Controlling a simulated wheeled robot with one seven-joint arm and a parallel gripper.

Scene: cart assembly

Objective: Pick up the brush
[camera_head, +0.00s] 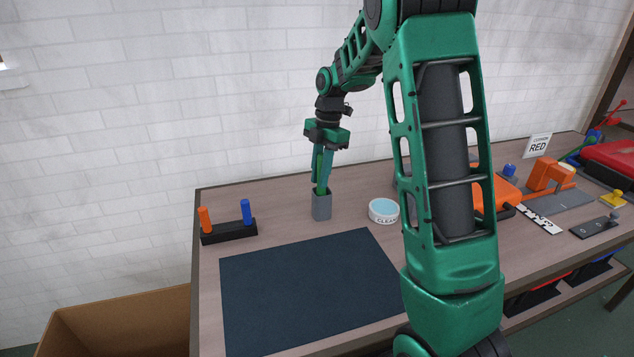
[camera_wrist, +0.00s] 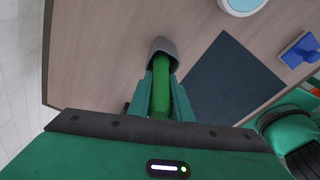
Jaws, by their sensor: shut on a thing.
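The brush shows as a green handle (camera_wrist: 161,88) between my fingers in the wrist view. Its lower end is hidden in a small grey cup (camera_head: 322,207) on the table, which also shows in the wrist view (camera_wrist: 163,46). My gripper (camera_head: 321,188) points down just above the cup, its fingertips at the cup's rim. In the wrist view my gripper (camera_wrist: 161,78) is shut on the green handle. The brush stands roughly upright in the cup. Its bristles are not visible.
A dark mat (camera_head: 310,285) lies in front of the cup. A black holder (camera_head: 229,233) with orange and blue pegs stands to the left. A round white tub (camera_head: 383,211) is to the right. An orange tool (camera_head: 545,175) and other items fill the right side.

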